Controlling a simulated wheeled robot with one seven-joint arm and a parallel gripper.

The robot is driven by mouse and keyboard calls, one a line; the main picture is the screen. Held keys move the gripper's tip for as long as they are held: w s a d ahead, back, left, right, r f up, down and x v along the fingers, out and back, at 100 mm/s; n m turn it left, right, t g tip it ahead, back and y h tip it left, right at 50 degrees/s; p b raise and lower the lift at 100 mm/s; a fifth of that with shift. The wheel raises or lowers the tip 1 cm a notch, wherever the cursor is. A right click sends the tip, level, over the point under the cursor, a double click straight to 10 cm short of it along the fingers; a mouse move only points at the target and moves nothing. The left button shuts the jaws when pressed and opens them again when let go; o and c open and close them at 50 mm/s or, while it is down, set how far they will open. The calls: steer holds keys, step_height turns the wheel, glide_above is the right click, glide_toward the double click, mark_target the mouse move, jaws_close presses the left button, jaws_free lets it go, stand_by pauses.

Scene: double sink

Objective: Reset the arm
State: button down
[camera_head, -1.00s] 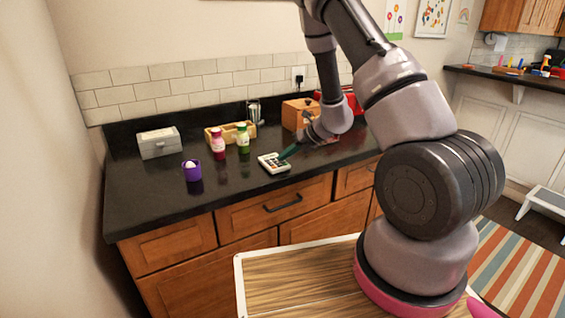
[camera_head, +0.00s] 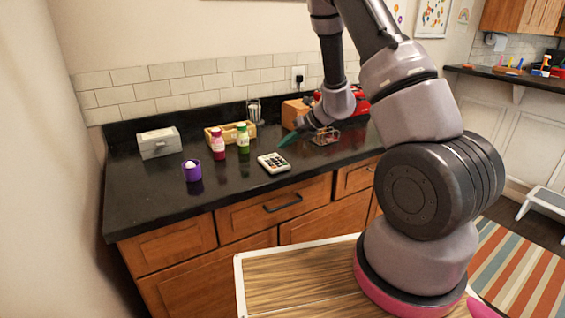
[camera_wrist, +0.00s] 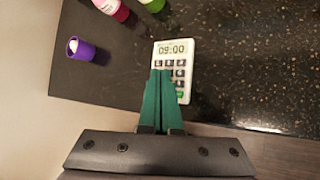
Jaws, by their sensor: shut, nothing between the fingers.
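My gripper (camera_head: 287,140) has green fingers and is held above the dark countertop (camera_head: 160,217), up and right of a white timer (camera_head: 273,162). In the wrist view my gripper (camera_wrist: 161,78) points at the timer (camera_wrist: 173,58), whose display reads 09:00. The fingers are together and empty, and they overlap the timer's lower buttons in that view. The timer lies flat on the counter.
A purple cup (camera_head: 192,174) with a white item, a pink-red bottle (camera_head: 218,146) and a green bottle (camera_head: 243,140) stand left of the timer. Behind are a grey box (camera_head: 159,143), a wooden tray (camera_head: 213,138) and a wooden box (camera_head: 291,112).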

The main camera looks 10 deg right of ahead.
steer(key=shift+r, duration=0.9)
steer(key=shift+r, duration=0.15)
steer(key=s+a+r+n+g+y, duration=0.1)
steer(key=s+r+n, duration=0.55)
steer(key=r, duration=0.35)
steer(key=s+a+r+n+g, duration=0.1)
steer(key=s+a+r+n, duration=0.1)
steer(key=s+r+n, duration=0.6)
steer(key=s+d+r+n+t+h, duration=0.3)
steer(key=s+d+r+n+h, duration=0.3)
steer(key=s+r+n, duration=0.5)
steer(key=s+d+n, duration=0.2)
steer(key=s+n, duration=0.1)
steer(key=n, duration=0.1)
steer(key=shift+s+r+n+t, duration=0.25)
steer(key=shift+r+n+t, duration=0.1)
steer(key=shift+t, duration=0.05)
